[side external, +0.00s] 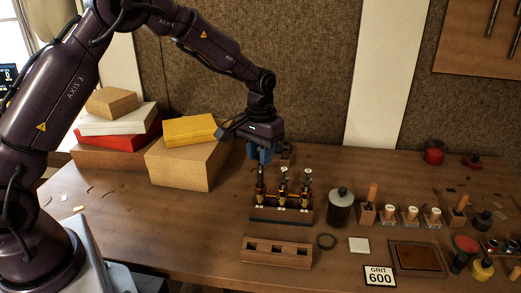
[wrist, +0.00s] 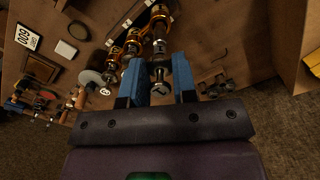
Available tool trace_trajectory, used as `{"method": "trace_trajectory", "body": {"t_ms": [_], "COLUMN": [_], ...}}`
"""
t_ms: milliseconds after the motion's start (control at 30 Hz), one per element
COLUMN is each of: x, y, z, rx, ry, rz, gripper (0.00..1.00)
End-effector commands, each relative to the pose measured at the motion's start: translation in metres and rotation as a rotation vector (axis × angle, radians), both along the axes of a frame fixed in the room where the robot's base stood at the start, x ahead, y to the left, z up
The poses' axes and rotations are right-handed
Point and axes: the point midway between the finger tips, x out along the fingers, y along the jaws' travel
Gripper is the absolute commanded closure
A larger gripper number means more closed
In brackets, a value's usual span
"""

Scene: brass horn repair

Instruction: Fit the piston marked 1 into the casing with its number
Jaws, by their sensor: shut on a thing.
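My gripper (side external: 262,158), with blue fingers, is above the left end of a dark-based block (side external: 282,222) that carries three brass casings. It is shut on a slim metallic piston (wrist: 160,85), which shows between the fingers in the wrist view. The piston points down toward the leftmost casing (side external: 261,200) in the side view. I cannot tell how far it is inside. The middle casing (side external: 283,198) and the right casing (side external: 304,199) have metal stems above them.
A wooden rack (side external: 277,252) with square holes stands in front of the block. A dark jar (side external: 341,208) is close on its right. Cardboard boxes (side external: 185,165) are stacked at the left. A GRIT 600 card (side external: 380,276) lies at the front right.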

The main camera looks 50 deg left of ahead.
Motion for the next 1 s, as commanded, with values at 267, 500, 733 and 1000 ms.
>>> {"method": "trace_trajectory", "body": {"t_ms": [267, 500, 733, 1000], "x": [0.0, 0.0, 0.0, 0.0], "y": [0.0, 0.0, 0.0, 0.0], "z": [-0.008, -0.013, -0.019, -0.026], "rx": [-0.001, 0.0, 0.0, 0.0], "ry": [0.002, 0.0, 0.001, 0.001], "rz": [0.0, 0.0, 0.0, 0.0], "gripper": [0.98, 0.98, 0.98, 0.98]}}
